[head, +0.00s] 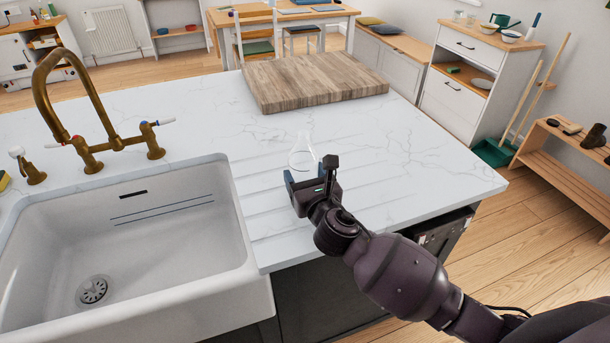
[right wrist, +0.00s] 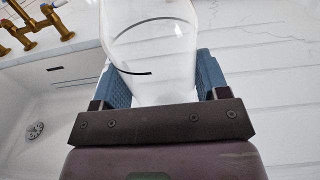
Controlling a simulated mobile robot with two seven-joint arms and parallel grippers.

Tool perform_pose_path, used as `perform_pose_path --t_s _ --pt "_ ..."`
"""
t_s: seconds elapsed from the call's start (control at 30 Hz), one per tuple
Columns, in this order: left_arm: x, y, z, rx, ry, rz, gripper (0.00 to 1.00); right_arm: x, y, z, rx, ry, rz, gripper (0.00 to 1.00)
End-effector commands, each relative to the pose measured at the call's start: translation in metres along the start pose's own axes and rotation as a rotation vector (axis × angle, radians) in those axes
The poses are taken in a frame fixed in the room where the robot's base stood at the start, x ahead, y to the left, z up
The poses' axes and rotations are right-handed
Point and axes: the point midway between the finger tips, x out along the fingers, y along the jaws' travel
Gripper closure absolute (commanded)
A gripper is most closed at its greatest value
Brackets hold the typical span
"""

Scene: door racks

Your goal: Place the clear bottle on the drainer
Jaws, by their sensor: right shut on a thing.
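The clear bottle (head: 303,152) is see-through with a narrow neck. It is upright over the grooved drainer (head: 265,197) in the white worktop, right of the sink. My right gripper (head: 306,176) is shut on the bottle's lower part. In the right wrist view the bottle (right wrist: 150,45) sits between the two blue finger pads of the gripper (right wrist: 165,80). The bottle's base is hidden by the gripper, so I cannot tell whether it touches the drainer. My left gripper is not in view.
The white sink (head: 165,245) lies left of the drainer, with a brass tap (head: 85,115) behind it. A thick wooden board (head: 315,80) lies on the worktop behind the bottle. The worktop right of the bottle (head: 420,150) is clear.

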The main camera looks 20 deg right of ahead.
Motion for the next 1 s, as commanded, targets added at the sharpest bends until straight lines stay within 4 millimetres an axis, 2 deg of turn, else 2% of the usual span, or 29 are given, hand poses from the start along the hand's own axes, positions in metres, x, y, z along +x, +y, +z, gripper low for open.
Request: perform_pose_path --t_s 0.07,0.1,0.23,0.63,0.77,1.0 --pt "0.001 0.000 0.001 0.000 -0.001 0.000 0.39 0.000 0.000 -0.003 0.000 0.001 0.000 0.64" --pt "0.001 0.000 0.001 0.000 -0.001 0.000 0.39 0.000 0.000 -0.003 0.000 0.001 0.000 0.27" --pt "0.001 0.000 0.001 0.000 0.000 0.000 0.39 0.000 0.000 -0.002 0.000 0.001 0.000 0.08" --pt "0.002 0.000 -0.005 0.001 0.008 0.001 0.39 -0.003 0.000 0.001 -0.001 0.001 0.000 0.06" --pt "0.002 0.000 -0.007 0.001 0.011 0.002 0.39 -0.020 0.000 0.000 0.000 0.003 0.000 0.06" --pt "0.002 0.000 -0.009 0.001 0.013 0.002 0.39 -0.066 0.000 0.001 0.000 0.003 0.000 0.06"
